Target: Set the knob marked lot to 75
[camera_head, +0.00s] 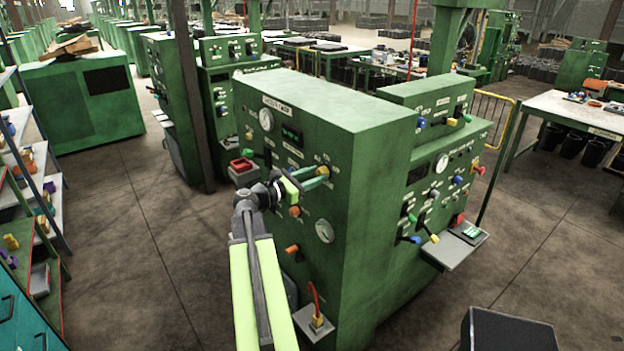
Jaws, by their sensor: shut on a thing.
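A green machine cabinet (358,190) stands in the middle, with a control panel on its left face. My arm reaches up from the bottom to this panel. My gripper (318,178) is at the panel's right part, its fingers closed around a small knob there. An orange part (323,170) shows at the fingertips; the fingers hide most of the knob. The labels are too small to read, so I cannot tell which knob is marked lot or its setting.
A red button box (241,167) stands left of my gripper. Shelves (30,170) line the left edge.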

